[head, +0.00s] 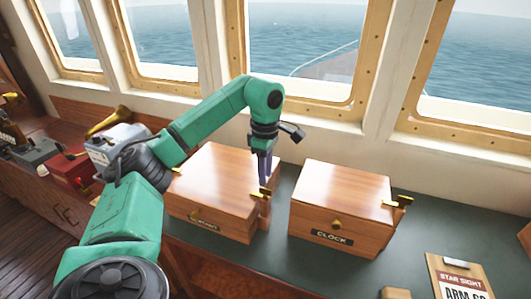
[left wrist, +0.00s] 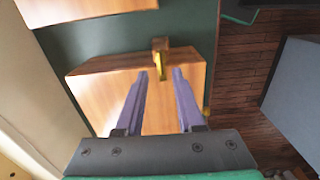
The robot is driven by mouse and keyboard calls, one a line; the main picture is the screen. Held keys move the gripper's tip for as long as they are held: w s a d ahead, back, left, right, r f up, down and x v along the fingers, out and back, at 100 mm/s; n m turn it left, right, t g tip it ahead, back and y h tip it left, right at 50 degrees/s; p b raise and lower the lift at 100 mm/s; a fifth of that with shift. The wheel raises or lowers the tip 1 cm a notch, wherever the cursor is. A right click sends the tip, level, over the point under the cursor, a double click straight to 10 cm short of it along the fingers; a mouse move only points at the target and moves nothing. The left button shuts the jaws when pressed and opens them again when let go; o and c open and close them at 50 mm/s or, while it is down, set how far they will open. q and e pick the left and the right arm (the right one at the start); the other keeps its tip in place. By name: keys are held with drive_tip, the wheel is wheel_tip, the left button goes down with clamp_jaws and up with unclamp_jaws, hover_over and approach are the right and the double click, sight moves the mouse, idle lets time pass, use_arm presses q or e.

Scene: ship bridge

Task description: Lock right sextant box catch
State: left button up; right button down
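The sextant box (head: 218,190) is a closed wooden box on the green counter, left of the clock box. Its front label is only partly readable. Its right brass catch (head: 263,193) is on the right side, just below my left gripper (head: 265,171). I cannot tell whether this catch is locked. In the left wrist view, the fingers of my left gripper (left wrist: 161,74) are apart and point at the brass catch (left wrist: 160,64), which lies between and just beyond the tips. The sextant box (left wrist: 100,87) shows behind the fingers. My right gripper is in neither view.
The wooden clock box (head: 342,199) stands to the right, its brass catch (head: 400,201) sticking out on its right side. A clipboard (head: 457,279) lies at the front right. A red box (head: 70,169) and a brass horn (head: 108,122) are at the left. Windows rise behind the counter.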

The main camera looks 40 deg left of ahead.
sight(265, 189)
use_arm(q)
wheel_tip(265, 189, up, 10)
drive_tip(key=p, duration=0.4)
drive_tip(key=shift+f, duration=0.2)
